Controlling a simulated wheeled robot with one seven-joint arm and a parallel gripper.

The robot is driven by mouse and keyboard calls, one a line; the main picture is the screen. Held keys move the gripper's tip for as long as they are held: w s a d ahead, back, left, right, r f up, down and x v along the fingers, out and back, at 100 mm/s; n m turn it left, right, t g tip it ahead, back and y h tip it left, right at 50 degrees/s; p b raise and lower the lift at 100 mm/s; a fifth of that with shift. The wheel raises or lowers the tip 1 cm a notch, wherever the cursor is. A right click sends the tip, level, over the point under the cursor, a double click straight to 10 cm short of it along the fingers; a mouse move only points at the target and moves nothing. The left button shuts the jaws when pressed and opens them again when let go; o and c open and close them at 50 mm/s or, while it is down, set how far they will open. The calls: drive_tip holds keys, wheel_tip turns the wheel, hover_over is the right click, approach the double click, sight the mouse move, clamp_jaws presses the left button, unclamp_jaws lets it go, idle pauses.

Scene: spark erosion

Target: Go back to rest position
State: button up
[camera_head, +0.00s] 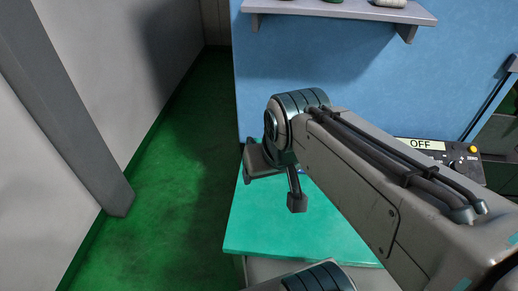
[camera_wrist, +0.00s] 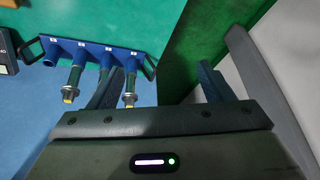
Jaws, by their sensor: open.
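My gripper (camera_wrist: 158,82) is in the wrist view, its two dark fingers spread wide apart with nothing held between them. In the head view my gripper hangs from the end of my arm, above the green table top (camera_head: 290,225); the arm hides part of it. The wrist view shows a blue rack (camera_wrist: 93,52) with several labelled round sockets and handles at its ends. Two metal holders with yellow tips, a left one (camera_wrist: 73,80) and a right one (camera_wrist: 130,88), are at the rack. The right one overlaps the space beside my left finger in the picture.
A blue wall (camera_head: 330,80) with a grey shelf (camera_head: 345,10) stands behind my arm. A control panel (camera_head: 445,155) with an OFF display is at the right. Green floor (camera_head: 165,200) lies clear at the left, beside a grey post (camera_head: 65,110).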

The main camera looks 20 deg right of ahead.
drive_tip(key=shift+s+f+n, duration=0.25)
drive_tip(key=shift+f+n, duration=0.05)
drive_tip(key=shift+n, duration=0.1)
wheel_tip(320, 180, down, 4)
drive_tip(key=b, duration=0.3)
drive_tip(key=shift+w+f+b, duration=0.15)
drive_tip(key=shift+b, duration=0.2)
idle(0.3)
